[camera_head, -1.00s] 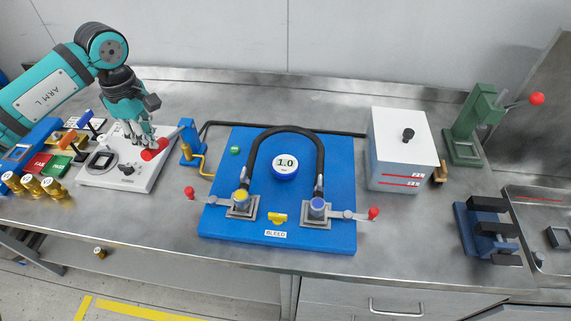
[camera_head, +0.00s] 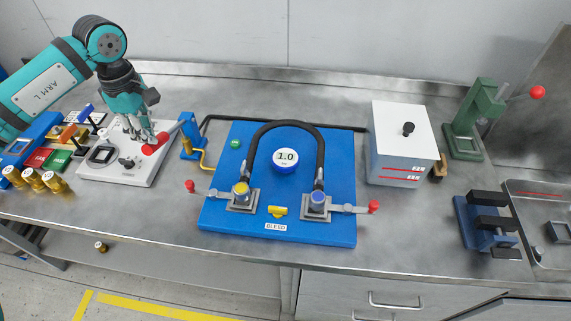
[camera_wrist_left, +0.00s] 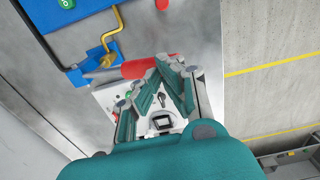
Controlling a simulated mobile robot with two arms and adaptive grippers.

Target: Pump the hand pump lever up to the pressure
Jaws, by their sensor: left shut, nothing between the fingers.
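The hand pump (camera_head: 187,141) is a small blue stand at the left of the blue test board (camera_head: 228,228). Its lever slopes down to the left and ends in a red grip (camera_head: 154,147). My left gripper (camera_head: 145,140) points down with its fingertips at the grip, shut with nothing between the fingers. The red grip (camera_wrist_left: 138,68) also shows in the left wrist view, right beside the fingertips (camera_wrist_left: 160,84); I cannot tell whether they touch. The round gauge (camera_head: 285,160) on the board reads 1.0. My right gripper is not in view.
A white device (camera_head: 112,170) stands below the gripper, with brass fittings (camera_head: 35,180) to its left. Two red-tipped valve levers and a yellow bleed valve (camera_head: 278,211) sit on the board. A white box (camera_head: 402,140) and a green press (camera_head: 470,125) stand to the right.

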